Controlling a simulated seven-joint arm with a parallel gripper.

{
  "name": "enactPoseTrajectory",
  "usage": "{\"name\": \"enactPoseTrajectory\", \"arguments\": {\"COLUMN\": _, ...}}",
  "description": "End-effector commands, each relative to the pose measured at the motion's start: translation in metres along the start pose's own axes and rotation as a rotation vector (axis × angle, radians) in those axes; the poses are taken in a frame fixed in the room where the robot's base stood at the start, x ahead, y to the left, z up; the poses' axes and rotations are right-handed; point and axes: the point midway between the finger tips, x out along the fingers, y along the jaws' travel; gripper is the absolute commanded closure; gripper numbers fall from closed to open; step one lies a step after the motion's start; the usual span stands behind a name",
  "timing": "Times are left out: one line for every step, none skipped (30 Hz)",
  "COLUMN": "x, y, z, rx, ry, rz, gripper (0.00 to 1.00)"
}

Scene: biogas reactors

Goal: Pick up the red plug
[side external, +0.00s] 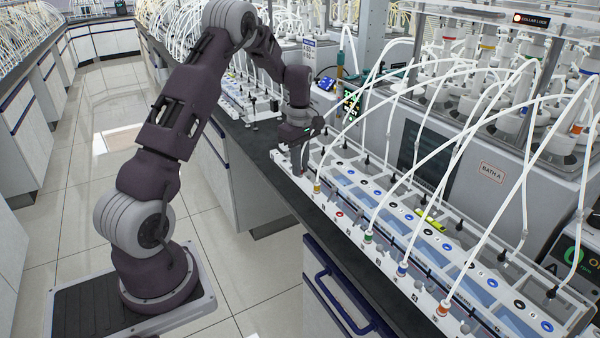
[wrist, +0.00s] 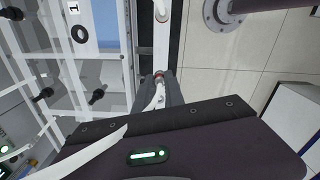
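My gripper (wrist: 159,82) points down over the narrow white front rail (wrist: 161,45) in the wrist view. A white tube runs between its two dark fingers. A small reddish-brown tip (wrist: 158,74), possibly the red plug, shows between the fingertips; I cannot tell whether the fingers press on it. In the side external view my gripper (side external: 302,165) is at the far end of the rack, just beyond the yellow-banded plug (side external: 317,187). A red ring (side external: 339,213) shows on the front rail, with no tube visible in it. No clear red plug shows in this view.
Green (side external: 368,236), blue (side external: 402,269) and orange (side external: 441,308) plugs with white tubes stand along the rail. A yellow-green object (side external: 431,221) lies on the rack. The aisle floor at left is clear.

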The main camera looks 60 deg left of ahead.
Motion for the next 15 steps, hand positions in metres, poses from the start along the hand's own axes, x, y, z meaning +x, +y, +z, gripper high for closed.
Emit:
{"name": "enactPoseTrajectory", "arguments": {"x": 0.0, "y": 0.0, "z": 0.0, "rx": 0.0, "ry": 0.0, "rz": 0.0, "gripper": 1.0}}
{"name": "enactPoseTrajectory", "arguments": {"x": 0.0, "y": 0.0, "z": 0.0, "rx": 0.0, "ry": 0.0, "rz": 0.0, "gripper": 1.0}}
{"name": "enactPoseTrajectory", "arguments": {"x": 0.0, "y": 0.0, "z": 0.0, "rx": 0.0, "ry": 0.0, "rz": 0.0, "gripper": 1.0}}
{"name": "enactPoseTrajectory", "arguments": {"x": 0.0, "y": 0.0, "z": 0.0, "rx": 0.0, "ry": 0.0, "rz": 0.0, "gripper": 1.0}}
{"name": "enactPoseTrajectory", "arguments": {"x": 0.0, "y": 0.0, "z": 0.0, "rx": 0.0, "ry": 0.0, "rz": 0.0, "gripper": 1.0}}
{"name": "enactPoseTrajectory", "arguments": {"x": 0.0, "y": 0.0, "z": 0.0, "rx": 0.0, "ry": 0.0, "rz": 0.0, "gripper": 1.0}}
{"name": "enactPoseTrajectory", "arguments": {"x": -0.001, "y": 0.0, "z": 0.0, "rx": 0.0, "ry": 0.0, "rz": 0.0, "gripper": 1.0}}
{"name": "enactPoseTrajectory", "arguments": {"x": -0.002, "y": 0.0, "z": 0.0, "rx": 0.001, "ry": 0.0, "rz": 0.001, "gripper": 1.0}}
{"name": "enactPoseTrajectory", "arguments": {"x": -0.006, "y": 0.001, "z": 0.0, "rx": 0.001, "ry": 0.0, "rz": 0.001, "gripper": 1.0}}
{"name": "enactPoseTrajectory", "arguments": {"x": -0.01, "y": 0.001, "z": 0.0, "rx": 0.001, "ry": 0.001, "rz": 0.002, "gripper": 1.0}}
{"name": "enactPoseTrajectory", "arguments": {"x": -0.016, "y": 0.001, "z": 0.0, "rx": 0.001, "ry": 0.001, "rz": 0.004, "gripper": 1.0}}
{"name": "enactPoseTrajectory", "arguments": {"x": -0.027, "y": 0.001, "z": 0.0, "rx": 0.001, "ry": 0.002, "rz": 0.006, "gripper": 1.0}}
{"name": "enactPoseTrajectory", "arguments": {"x": -0.035, "y": 0.001, "z": 0.0, "rx": 0.001, "ry": 0.002, "rz": 0.005, "gripper": 1.0}}
{"name": "enactPoseTrajectory", "arguments": {"x": -0.043, "y": 0.001, "z": 0.0, "rx": 0.001, "ry": 0.002, "rz": 0.006, "gripper": 1.0}}
{"name": "enactPoseTrajectory", "arguments": {"x": -0.054, "y": 0.001, "z": 0.0, "rx": 0.001, "ry": 0.001, "rz": 0.005, "gripper": 1.0}}
